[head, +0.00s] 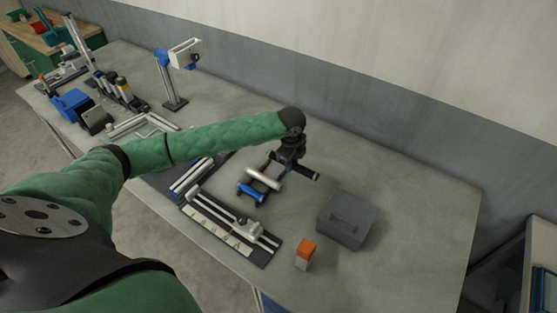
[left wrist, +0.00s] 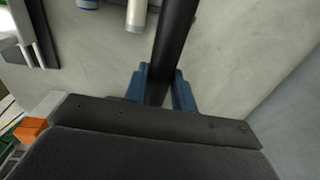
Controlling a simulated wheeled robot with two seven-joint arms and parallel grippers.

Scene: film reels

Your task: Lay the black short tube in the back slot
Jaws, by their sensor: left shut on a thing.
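My left gripper (head: 291,158) is shut on the black short tube (head: 308,174), just behind the silver tube. In the left wrist view the black tube (left wrist: 172,45) runs between the blue fingertips of my left gripper (left wrist: 161,86). A small dark rack (head: 239,199) holds a blue tube (head: 250,192) in front and a silver tube (head: 264,178) behind it. Their ends show at the top of the left wrist view, the blue tube (left wrist: 88,4) and the silver tube (left wrist: 137,14). My gripper and the tube hide the back slot; I cannot tell whether the black tube touches the rack. My right gripper is not in view.
A grey box (head: 347,219) stands right of the rack. A block with an orange top (head: 306,252) stands near the front edge. A rail device (head: 230,228) lies left of it. More equipment crowds the far left. The table's right side is clear.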

